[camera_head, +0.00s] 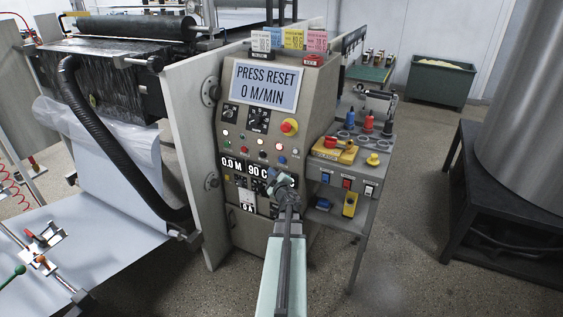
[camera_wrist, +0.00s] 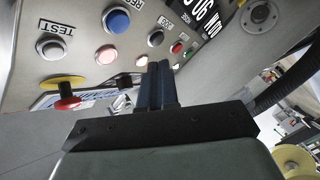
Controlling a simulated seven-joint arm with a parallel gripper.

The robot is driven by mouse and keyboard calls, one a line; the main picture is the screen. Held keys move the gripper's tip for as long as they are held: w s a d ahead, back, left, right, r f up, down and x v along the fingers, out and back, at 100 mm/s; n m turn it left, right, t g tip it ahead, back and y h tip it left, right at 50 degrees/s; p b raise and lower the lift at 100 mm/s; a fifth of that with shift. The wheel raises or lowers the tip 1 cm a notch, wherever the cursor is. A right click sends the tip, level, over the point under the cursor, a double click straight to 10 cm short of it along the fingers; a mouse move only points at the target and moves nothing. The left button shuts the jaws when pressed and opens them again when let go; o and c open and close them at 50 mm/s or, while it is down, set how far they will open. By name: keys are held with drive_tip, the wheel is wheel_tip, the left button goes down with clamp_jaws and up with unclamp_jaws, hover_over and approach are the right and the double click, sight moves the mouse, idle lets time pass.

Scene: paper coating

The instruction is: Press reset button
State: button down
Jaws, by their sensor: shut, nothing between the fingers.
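The control panel (camera_head: 262,115) stands in the middle, with a screen (camera_head: 266,85) reading "PRESS RESET 0 M/MIN". A blue button (camera_wrist: 117,20) shows at the top of the wrist view, beside a partly cut-off label starting "RE"; it also appears on the panel in the head view (camera_head: 283,157). A grey button (camera_wrist: 52,50) has the label "TEST". My gripper (camera_wrist: 158,68) is shut and empty, with its dark blue fingers pointing at the panel near the small lit buttons. In the head view, my gripper (camera_head: 287,184) is in front of the panel's lower right.
A red emergency knob on a yellow base (camera_head: 289,127) sticks out of the panel. A side shelf (camera_head: 350,158) with switches stands right of the panel. Rollers and a black hose (camera_head: 110,140) are at left.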

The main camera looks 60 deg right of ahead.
drive_tip(key=shift+d, duration=2.7)
drive_tip(key=shift+d, duration=0.25)
drive_tip(key=shift+d, duration=0.2)
drive_tip(key=shift+d, duration=0.35)
idle(0.9)
drive_tip(key=shift+a, duration=0.8)
drive_tip(key=shift+a, duration=2.5)
